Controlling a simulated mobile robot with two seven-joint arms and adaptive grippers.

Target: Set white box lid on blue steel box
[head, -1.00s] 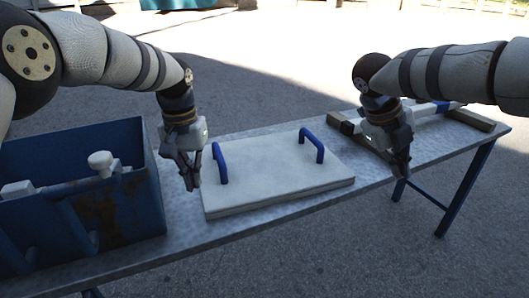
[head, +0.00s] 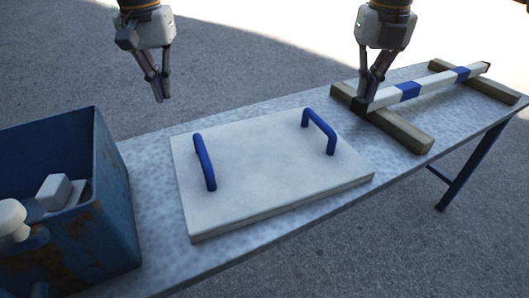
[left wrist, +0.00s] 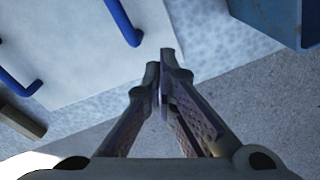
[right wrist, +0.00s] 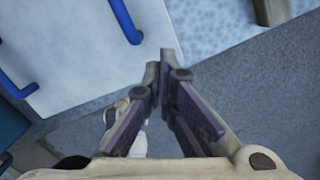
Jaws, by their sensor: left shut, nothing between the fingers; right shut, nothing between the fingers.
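The white box lid (head: 265,175) lies flat on the grey table, with one blue handle (head: 204,161) near its left side and another (head: 320,130) near its right. The blue steel box (head: 115,195) stands open at the table's left end, with rusty patches and white fittings inside. My left gripper (head: 161,99) is shut and empty, raised past the table's far edge, between box and lid in the picture. My right gripper (head: 368,100) is shut and empty, up beyond the lid's right handle. The lid and its handles also show in the left wrist view (left wrist: 75,45) and right wrist view (right wrist: 75,55).
A white bar with blue bands (head: 432,85) rests across two wooden blocks (head: 400,130) on the table's right part. The table (head: 155,180) is bare between box and lid. Paved ground surrounds the table.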

